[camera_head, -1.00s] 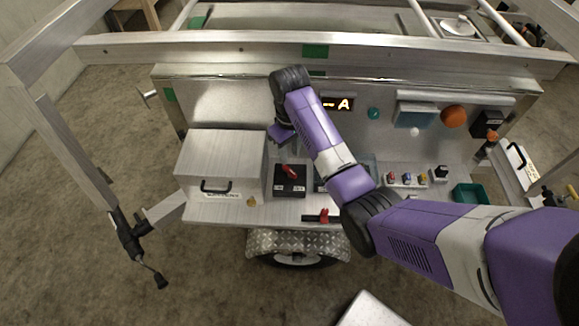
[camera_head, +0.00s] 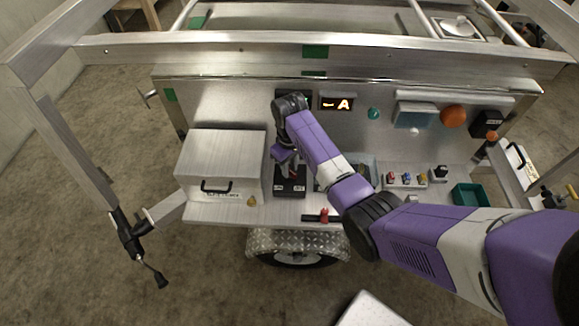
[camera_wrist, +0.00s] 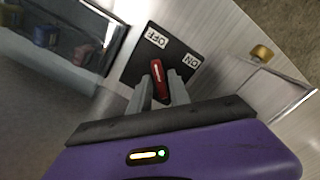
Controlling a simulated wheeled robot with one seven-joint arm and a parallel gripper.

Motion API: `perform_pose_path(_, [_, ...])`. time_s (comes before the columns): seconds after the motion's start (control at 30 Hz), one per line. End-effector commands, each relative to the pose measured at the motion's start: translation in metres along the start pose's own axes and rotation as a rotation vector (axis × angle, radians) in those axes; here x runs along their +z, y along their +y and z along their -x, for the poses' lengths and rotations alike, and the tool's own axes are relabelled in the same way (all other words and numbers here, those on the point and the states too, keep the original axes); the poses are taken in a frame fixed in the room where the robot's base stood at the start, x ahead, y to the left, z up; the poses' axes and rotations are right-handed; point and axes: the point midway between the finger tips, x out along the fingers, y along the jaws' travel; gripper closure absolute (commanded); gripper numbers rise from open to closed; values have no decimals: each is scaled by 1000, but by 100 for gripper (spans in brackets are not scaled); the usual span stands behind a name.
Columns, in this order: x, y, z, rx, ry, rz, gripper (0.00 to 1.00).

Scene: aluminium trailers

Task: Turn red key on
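The red key (camera_wrist: 158,78) sits on a black switch plate (camera_wrist: 139,62) with white OFF and ON labels. In the wrist view its upper end leans toward the OFF side. In the head view the plate (camera_head: 290,190) lies on the trailer's shelf, and my gripper (camera_head: 288,168) is over it, largely covering the key. In the wrist view my gripper (camera_wrist: 160,88) has one finger on each side of the key. The fingers are apart; I cannot tell whether they touch it.
A metal box with a black handle (camera_head: 221,165) stands close left of the switch plate. A small brass knob (camera_head: 251,200) and a red part (camera_head: 323,215) are near the shelf's front edge. Several coloured switches (camera_head: 406,180) and a green tray (camera_head: 470,195) are to the right.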

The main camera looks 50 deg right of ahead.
Motion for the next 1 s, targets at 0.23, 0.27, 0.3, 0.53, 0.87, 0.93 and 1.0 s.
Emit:
perform_pose_path(0.23, [0, 0, 0, 0, 0, 0, 100])
perform_pose_path(0.27, [0, 0, 0, 0, 0, 0, 100])
perform_pose_path(0.3, [0, 0, 0, 0, 0, -1, 100])
perform_pose_path(0.53, [0, 0, 1, -1, 0, -38, 100])
perform_pose_path(0.87, [0, -1, 3, -2, 0, -251, 100])
perform_pose_path(0.93, [-1, -1, 3, -2, 0, -316, 100])
perform_pose_path(1.0, [-1, -1, 3, -1, 0, -382, 100])
